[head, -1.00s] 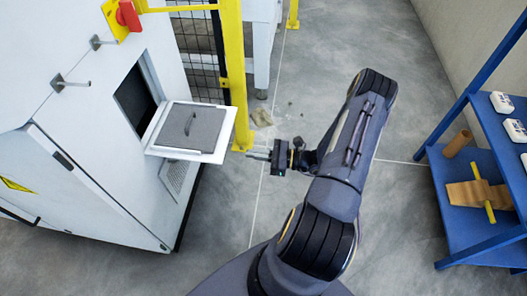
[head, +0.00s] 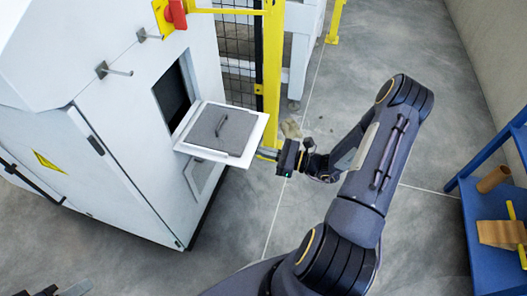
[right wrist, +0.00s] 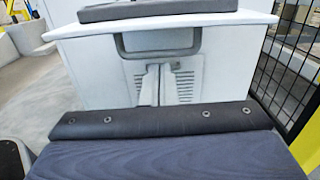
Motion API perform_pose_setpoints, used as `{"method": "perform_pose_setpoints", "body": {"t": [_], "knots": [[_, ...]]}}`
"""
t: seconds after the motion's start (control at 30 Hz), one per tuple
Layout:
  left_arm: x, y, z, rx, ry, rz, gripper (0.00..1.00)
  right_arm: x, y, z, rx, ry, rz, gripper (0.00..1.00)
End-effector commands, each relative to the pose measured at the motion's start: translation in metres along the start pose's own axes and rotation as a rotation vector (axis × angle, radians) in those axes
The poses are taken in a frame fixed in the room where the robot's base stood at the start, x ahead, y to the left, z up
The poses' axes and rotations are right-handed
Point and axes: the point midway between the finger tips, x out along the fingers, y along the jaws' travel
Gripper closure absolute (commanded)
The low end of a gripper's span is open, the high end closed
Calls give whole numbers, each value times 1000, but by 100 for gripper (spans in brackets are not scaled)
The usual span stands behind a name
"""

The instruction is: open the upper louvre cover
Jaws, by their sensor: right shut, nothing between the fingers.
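The upper louvre cover (head: 190,150) stands out from the white machine, roughly level, beside a dark opening (head: 172,92). It is a white plate with a grey slab and a handle (head: 219,124) on top. My right gripper (head: 265,154) is shut and empty, close to the cover's near right edge; contact cannot be told. In the right wrist view its pale fingers (right wrist: 159,84) are together below the cover's white edge (right wrist: 240,17), in front of a vented panel (right wrist: 186,86). Part of what seems my left gripper (head: 75,288) shows at the bottom edge; its jaws are unclear.
A yellow post (head: 272,70) and black mesh fence (head: 238,75) stand behind the cover. Metal pegs (head: 115,69) stick out of the machine. A blue shelf (head: 490,240) stands at the right. The grey floor between is mostly clear.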

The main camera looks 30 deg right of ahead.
Motion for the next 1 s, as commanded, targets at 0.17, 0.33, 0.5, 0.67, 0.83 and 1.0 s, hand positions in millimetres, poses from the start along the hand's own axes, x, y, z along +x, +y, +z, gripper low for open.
{"method": "perform_pose_setpoints", "body": {"t": [0.17,0.33,0.5,0.67,0.83,1.0], "knots": [[-18,8,-9,0,0,0,64,-2,-1,23,0,0,-1,100],[-33,15,-17,0,0,0,64,-4,-1,44,0,-1,0,100],[-31,14,-16,0,0,0,64,-4,-1,41,0,-1,0,100],[-31,14,-15,0,0,0,64,-4,-1,41,0,-2,0,100],[-23,11,-12,0,0,0,64,-5,-1,30,1,-1,2,100],[-2,1,-1,0,0,0,64,-8,-2,-4,2,0,8,100]]}}
